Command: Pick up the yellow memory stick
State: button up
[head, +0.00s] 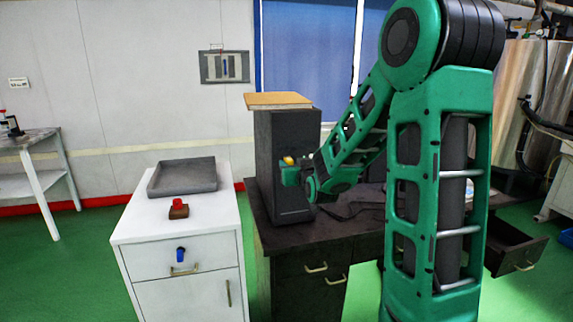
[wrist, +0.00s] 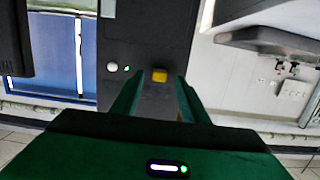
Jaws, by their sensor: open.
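The yellow memory stick (wrist: 159,75) sits at the dark face of a computer tower in the wrist view. A small yellow patch, likely the stick (head: 289,160), shows in the head view just above my gripper (head: 290,173). My gripper (wrist: 156,90) is open, and its two green fingers point at the tower's face. The stick lies just beyond the fingertips, between them in the picture; contact cannot be told. The tower (head: 268,150) stands upright on the dark desk. My gripper hides part of its front.
A brown board (head: 278,100) lies on top of the tower. A white cabinet (head: 185,245) at the left bears a grey tray (head: 183,189) and a red-topped item (head: 178,208). A desk drawer (head: 517,252) stands open at the right. A white button (wrist: 112,67) is on the tower.

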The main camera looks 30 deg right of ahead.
aim_at(290, 163)
jog(key=shift+x, duration=1.95)
grip_shut()
jog(key=shift+s, duration=0.1)
